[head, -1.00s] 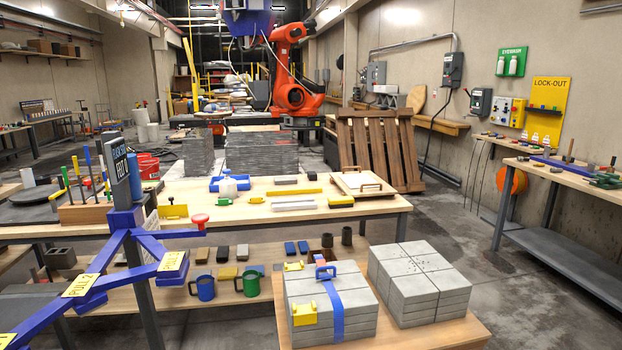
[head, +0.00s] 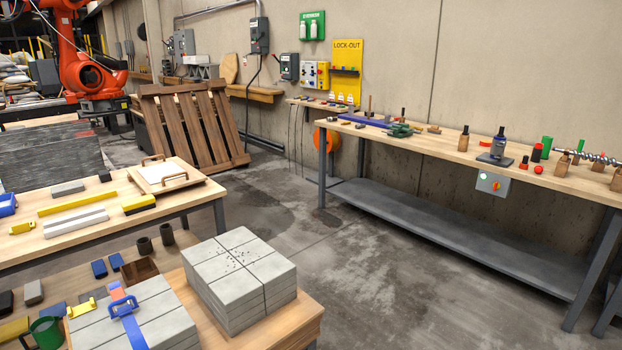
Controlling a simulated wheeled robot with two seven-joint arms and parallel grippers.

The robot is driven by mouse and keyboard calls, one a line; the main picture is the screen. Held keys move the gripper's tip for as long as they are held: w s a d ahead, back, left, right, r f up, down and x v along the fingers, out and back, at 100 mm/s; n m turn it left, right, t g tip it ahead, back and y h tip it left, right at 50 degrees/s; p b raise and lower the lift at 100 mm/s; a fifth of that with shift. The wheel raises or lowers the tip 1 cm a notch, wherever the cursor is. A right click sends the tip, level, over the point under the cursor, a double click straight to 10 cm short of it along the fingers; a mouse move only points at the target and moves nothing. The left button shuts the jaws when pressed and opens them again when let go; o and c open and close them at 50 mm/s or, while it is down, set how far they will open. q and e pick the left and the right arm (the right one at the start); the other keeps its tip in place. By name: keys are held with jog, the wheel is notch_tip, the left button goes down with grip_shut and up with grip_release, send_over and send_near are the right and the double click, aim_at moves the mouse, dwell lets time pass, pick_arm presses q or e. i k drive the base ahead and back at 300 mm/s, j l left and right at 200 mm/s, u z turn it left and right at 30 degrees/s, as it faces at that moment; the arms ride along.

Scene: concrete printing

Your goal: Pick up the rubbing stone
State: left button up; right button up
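I cannot tell for sure which thing is the rubbing stone. A small grey block (head: 68,188) lies on the wooden table at left, behind a yellow bar (head: 77,203). Another grey block (head: 34,292) lies on the lower shelf at left, near two blue blocks (head: 99,268). A yellow block with a dark side (head: 139,204) lies near the table's right end. Neither of my grippers is in view.
Two stacks of grey pavers (head: 240,268) (head: 160,315) stand on a low wooden surface in front. A long workbench (head: 450,152) with tools runs along the right wall. A wooden pallet (head: 190,130) leans behind the table. The concrete floor (head: 370,260) between is clear.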

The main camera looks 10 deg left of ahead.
aim_at(104, 176)
jog(key=i+l+z, duration=0.2)
jog(key=i+z, duration=0.2)
jog(key=i, duration=0.3)
jog(key=i+z, duration=0.35)
jog(key=i, duration=0.35)
jog(key=i+j+z, duration=0.15)
jog(key=i+z, duration=0.25)
jog(key=i, duration=0.3)
jog(key=i+j+u, duration=0.1)
jog(key=i+u, duration=0.4)
jog(key=i+l+u, duration=0.1)
jog(key=i+u, duration=0.35)
jog(key=i, duration=0.15)
jog(key=i+l+u, duration=0.3)
jog(key=i+u, duration=0.2)
jog(key=i+j+u, duration=0.3)
jog(key=i+u, duration=0.65)
jog(key=i, duration=0.2)
jog(key=i+l+u, duration=0.1)
jog(key=i+u, duration=0.35)
jog(key=i, duration=2.45)
jog(key=i+u, duration=0.2)
jog(key=i, duration=0.3)
jog(key=i+u, duration=0.25)
jog(key=i, duration=0.25)
jog(key=i+l+u, duration=0.2)
jog(key=i, duration=0.25)
jog(key=i+l+u, duration=0.2)
jog(key=i, duration=0.3)
jog(key=j, duration=0.1)
